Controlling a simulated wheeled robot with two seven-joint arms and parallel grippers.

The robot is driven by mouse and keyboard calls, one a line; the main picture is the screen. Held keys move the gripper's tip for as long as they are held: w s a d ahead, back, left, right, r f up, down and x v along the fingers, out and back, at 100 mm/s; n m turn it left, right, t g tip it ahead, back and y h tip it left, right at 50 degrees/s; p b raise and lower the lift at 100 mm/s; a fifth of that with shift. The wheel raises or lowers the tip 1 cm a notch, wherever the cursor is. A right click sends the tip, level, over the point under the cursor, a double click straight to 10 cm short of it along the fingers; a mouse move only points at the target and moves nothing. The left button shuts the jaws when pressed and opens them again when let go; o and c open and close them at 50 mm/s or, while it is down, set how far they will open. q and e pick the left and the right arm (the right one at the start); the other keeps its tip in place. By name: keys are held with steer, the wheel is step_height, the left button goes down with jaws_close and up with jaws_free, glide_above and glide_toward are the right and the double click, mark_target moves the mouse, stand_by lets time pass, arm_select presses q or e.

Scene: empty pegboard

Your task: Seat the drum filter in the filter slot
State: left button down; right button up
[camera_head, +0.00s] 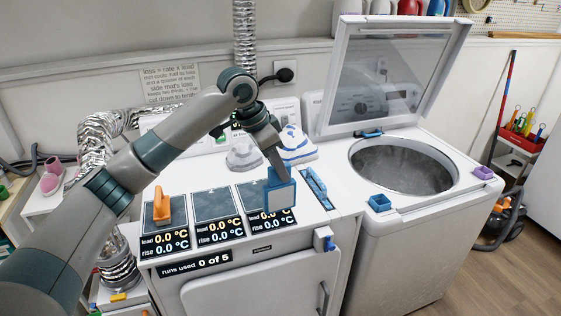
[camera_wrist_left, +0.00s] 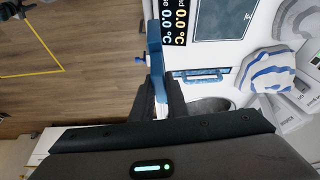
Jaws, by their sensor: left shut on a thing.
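The drum filter (camera_head: 280,195) is a flat panel with a blue frame and a pale face. My left gripper (camera_head: 277,166) is shut on its top edge and holds it upright over the right part of the dryer top, in front of the rightmost dark pad. The filter slot (camera_head: 315,187) is a narrow blue-rimmed opening just right of the filter. The filter appears apart from it. In the left wrist view the filter (camera_wrist_left: 154,45) shows edge-on between the fingers, and the blue-rimmed slot (camera_wrist_left: 200,75) is close beside it. My right gripper is not in view.
Several display pads line the dryer top, one with an orange clip (camera_head: 162,207). A folded white and blue cloth (camera_head: 297,148) lies behind the slot. The washer (camera_head: 425,215) stands right with its lid (camera_head: 393,75) raised and blue and purple pieces on its rim.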

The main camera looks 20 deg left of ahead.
arm_select(q)
steer(key=s+d+f+n+t+y, duration=0.1)
steer(key=s+f+n+y, duration=0.2)
steer(key=s+f+n, duration=0.6)
steer(key=s+f, duration=0.9)
steer(key=f, duration=0.3)
steer(key=shift+d+f+n+t, duration=0.2)
steer(key=shift+n+t, duration=0.1)
steer(key=shift+a+f, duration=0.1)
steer(key=shift+w+a+f+b, duration=0.1)
steer(key=shift+f+b, duration=0.85)
steer(key=shift+b, duration=0.05)
steer(key=shift+r, duration=0.1)
